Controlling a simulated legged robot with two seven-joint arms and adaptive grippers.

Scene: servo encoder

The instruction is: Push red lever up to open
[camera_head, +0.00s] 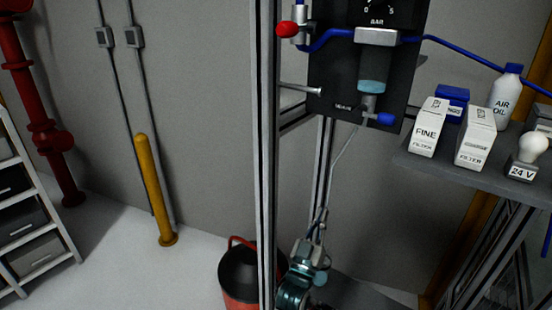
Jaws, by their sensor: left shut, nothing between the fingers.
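The red lever (286,28) is at the top centre. It sticks out to the left of a silver valve (301,12) on the blue air line, beside the metal post. My left gripper (322,213) is at the lower centre, pointing up, well below the lever and apart from it. Its fingers look closed, with nothing seen between them. My right gripper is not in view.
A vertical metal post (265,160) stands just left of my left gripper. A dark panel (335,85) carries a filter bowl (372,75) with a blue drain knob (386,119). A shelf (440,168) holds boxes and a bottle. A red bucket (240,285) stands below.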

